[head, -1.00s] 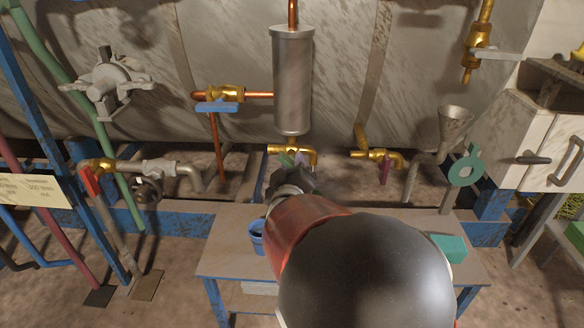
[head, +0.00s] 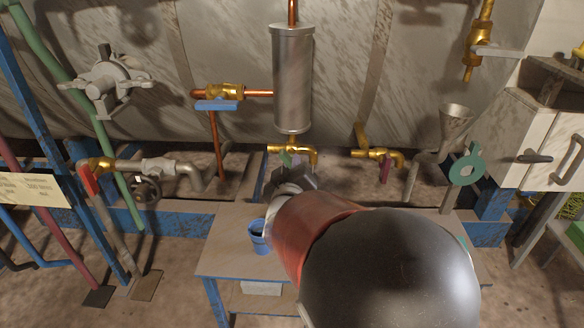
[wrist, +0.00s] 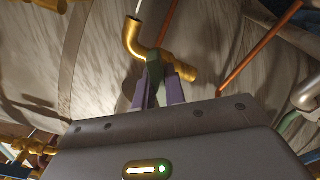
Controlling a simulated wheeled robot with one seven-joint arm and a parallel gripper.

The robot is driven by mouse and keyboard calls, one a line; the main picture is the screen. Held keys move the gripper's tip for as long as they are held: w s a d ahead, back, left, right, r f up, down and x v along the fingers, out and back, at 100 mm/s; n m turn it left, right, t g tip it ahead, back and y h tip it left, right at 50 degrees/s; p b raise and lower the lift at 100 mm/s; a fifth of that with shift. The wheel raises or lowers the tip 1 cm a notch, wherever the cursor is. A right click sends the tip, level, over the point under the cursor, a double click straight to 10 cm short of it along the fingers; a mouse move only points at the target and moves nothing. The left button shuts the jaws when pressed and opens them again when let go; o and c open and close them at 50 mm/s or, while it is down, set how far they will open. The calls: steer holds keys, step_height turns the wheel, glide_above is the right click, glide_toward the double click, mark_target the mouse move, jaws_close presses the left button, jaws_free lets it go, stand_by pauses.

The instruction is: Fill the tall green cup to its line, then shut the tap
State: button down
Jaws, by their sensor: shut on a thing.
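The brass tap (head: 292,149) sticks out below the grey cylinder. Its green lever (head: 286,159) hangs under the tap body. My gripper (head: 297,170) is at this tap, partly hidden by my own arm. In the wrist view, my gripper (wrist: 156,84) has its two fingers shut on the green lever (wrist: 153,72), with the brass spout (wrist: 132,38) just beyond. A blue cup (head: 258,238) stands on the small table, left of my arm. I do not see a tall green cup; my arm hides much of the table. Water flow and any fill line cannot be made out.
The small table (head: 228,250) has its left part free. A second brass tap (head: 377,155) with a purple lever is to the right. A blue-handled valve (head: 217,104) is upper left.

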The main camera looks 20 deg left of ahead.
steer(key=shift+a+f+m+b, duration=0.15)
steer(key=shift+m+b, duration=1.15)
steer(key=shift+m, duration=0.8)
steer(key=c, duration=1.5)
jaws_free()
steer(key=shift+o, duration=0.2)
steer(key=v, duration=0.8)
stand_by(3.0)
